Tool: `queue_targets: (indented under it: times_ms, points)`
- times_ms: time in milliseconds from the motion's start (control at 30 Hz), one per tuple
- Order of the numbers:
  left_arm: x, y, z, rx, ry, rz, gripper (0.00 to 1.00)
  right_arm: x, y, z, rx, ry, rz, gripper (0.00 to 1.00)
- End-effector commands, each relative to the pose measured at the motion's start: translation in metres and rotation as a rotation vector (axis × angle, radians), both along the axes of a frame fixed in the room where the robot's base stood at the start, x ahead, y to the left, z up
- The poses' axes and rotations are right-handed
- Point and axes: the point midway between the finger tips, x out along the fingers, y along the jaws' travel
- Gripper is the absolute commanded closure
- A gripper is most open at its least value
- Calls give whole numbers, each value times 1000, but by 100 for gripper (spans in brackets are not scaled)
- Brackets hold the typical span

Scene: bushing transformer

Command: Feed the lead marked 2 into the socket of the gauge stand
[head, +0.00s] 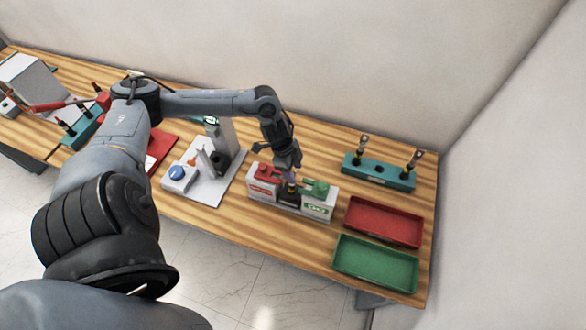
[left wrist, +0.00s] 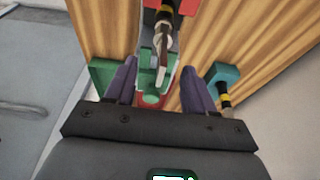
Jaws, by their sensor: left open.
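My left gripper (head: 289,166) is open, directly over the middle of a white box with a red and a green block (head: 262,194). In the left wrist view its two purple fingers (left wrist: 158,85) stand apart. A lead with a metal end and a black-and-yellow band (left wrist: 163,38) shows beyond the fingertips, at the box. Two more leads (head: 362,146) (head: 414,160) stand upright in a teal rack. No lead's number is readable. What looks like the gauge stand, a white base with an upright post (head: 219,138), is left of the box. Its socket cannot be made out. My right gripper is not in view.
The teal rack (head: 380,174) is at the back right. A red tray (head: 384,222) and a green tray (head: 376,262) lie at the right front. A blue button unit (head: 180,175) sits on the stand's base. Another teal rack (head: 82,130) is at the left.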

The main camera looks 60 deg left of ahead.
Motion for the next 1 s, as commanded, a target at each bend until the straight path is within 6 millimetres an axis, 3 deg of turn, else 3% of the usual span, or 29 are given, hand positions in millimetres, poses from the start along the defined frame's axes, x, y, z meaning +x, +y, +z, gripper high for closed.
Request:
queue_targets:
  times_ms: [267,700,1000]
  points:
    - [-3,4,12,3,0,1,46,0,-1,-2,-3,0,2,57]
    - [-15,18,78,5,0,-2,46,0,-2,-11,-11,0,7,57]
    - [-19,21,101,1,0,0,46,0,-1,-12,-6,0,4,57]
